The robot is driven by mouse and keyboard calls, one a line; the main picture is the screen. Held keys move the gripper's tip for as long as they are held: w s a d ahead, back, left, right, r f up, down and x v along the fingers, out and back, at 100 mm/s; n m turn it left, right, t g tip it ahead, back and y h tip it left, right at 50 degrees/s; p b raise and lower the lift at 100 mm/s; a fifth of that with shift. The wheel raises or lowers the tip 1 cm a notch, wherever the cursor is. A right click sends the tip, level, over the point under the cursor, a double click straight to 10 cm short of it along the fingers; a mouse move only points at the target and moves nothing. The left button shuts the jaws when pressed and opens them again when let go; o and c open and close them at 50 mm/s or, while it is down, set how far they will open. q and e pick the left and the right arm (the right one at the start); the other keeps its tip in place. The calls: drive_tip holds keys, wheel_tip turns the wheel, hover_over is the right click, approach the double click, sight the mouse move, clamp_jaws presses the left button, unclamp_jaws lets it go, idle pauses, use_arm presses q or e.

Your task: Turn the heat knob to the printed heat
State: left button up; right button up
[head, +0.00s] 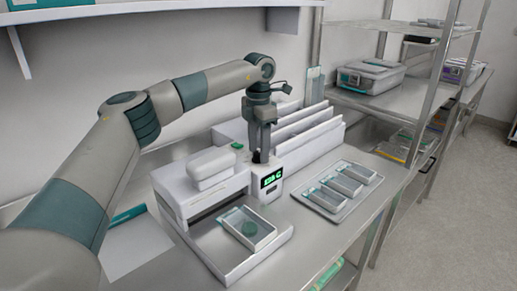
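A white sealing machine (175,195) stands on the steel bench, with a small green-lit display (271,179) on its right-hand block. The digits are too small to read surely; the last character looks like a C. My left gripper (260,158) points straight down onto the top of that block, just above the display. Its fingertips look close together, but whether they are shut on a knob cannot be told. The heat knob is not distinguishable and may be hidden by the fingers. A clear pouch (262,231) with a teal round thing lies on the machine's front tray. My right gripper is out of view.
A tray (323,204) with several clear packs sits to the right of the machine. White upright dividers (310,135) stand behind it. A white sheet (135,248) lies on the bench at left. Steel shelving (418,75) with grey boxes stands at right.

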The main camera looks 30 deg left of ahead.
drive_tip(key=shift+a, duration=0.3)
use_arm(q)
drive_tip(key=shift+r, duration=0.1)
drive_tip(key=shift+r, duration=0.3)
wheel_tip(320, 180, up, 3)
drive_tip(key=shift+r+b, duration=0.2)
drive_tip(key=shift+b, duration=0.25)
wheel_tip(320, 180, up, 3)
drive_tip(key=shift+r, duration=0.1)
wheel_tip(320, 180, up, 10)
hover_over(259, 152)
drive_tip(key=shift+s+b, duration=0.2)
drive_tip(key=shift+b, duration=0.2)
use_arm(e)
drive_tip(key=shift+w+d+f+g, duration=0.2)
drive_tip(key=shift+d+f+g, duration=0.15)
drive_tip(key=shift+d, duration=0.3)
use_arm(q)
drive_tip(key=shift+d, duration=0.15)
